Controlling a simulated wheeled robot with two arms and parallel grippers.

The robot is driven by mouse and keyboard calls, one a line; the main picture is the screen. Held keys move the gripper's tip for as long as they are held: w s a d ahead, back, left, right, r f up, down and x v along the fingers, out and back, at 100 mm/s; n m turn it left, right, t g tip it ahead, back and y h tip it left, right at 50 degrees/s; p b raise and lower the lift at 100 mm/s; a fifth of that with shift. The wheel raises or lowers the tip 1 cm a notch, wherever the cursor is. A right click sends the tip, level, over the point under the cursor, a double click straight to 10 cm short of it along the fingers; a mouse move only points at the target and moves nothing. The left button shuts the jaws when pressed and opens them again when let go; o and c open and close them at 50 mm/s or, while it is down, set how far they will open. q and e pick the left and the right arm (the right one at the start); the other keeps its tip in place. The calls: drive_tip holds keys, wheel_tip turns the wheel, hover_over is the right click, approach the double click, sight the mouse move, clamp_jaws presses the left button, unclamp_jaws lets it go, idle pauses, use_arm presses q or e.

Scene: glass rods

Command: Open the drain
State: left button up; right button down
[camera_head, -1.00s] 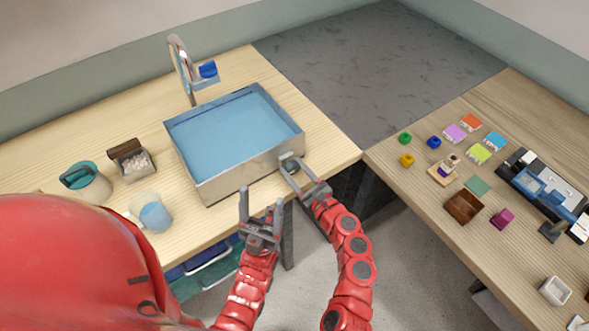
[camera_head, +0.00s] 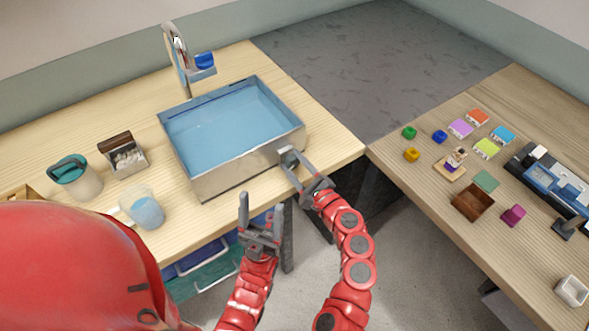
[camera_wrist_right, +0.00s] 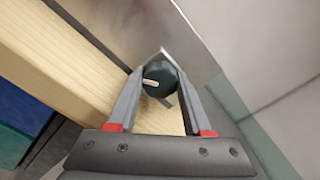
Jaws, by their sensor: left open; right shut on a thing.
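The metal sink basin (camera_head: 235,173) stands at the counter's front right, with blue water (camera_head: 225,125) inside. A dark round drain knob (camera_wrist_right: 160,77) with a pale mark sits on the basin's outer wall in the right wrist view. My right gripper (camera_head: 292,156) is at the basin's front right corner. In the wrist view its fingers (camera_wrist_right: 160,85) are shut on the knob, one on each side. My left gripper (camera_head: 261,204) is open and empty, in front of the counter edge and left of the right gripper. The drain opening inside the basin cannot be made out.
A faucet with a blue handle (camera_head: 204,61) stands behind the basin. A jug of blue liquid (camera_head: 146,211), a box of pale pieces (camera_head: 127,157) and a teal-lidded pot (camera_head: 82,184) are to the left. Small coloured blocks lie on the right table (camera_head: 425,185).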

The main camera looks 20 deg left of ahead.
drive_tip(key=n+b, duration=0.5)
drive_tip(key=n, duration=0.1)
drive_tip(key=shift+f+b, duration=0.2)
drive_tip(key=shift+b, duration=0.2)
drive_tip(key=shift+r+n+b, duration=0.1)
drive_tip(key=shift+n+b, duration=2.2)
drive_tip(key=shift+n, duration=0.7)
drive_tip(key=shift+c, duration=1.6)
unclamp_jaws()
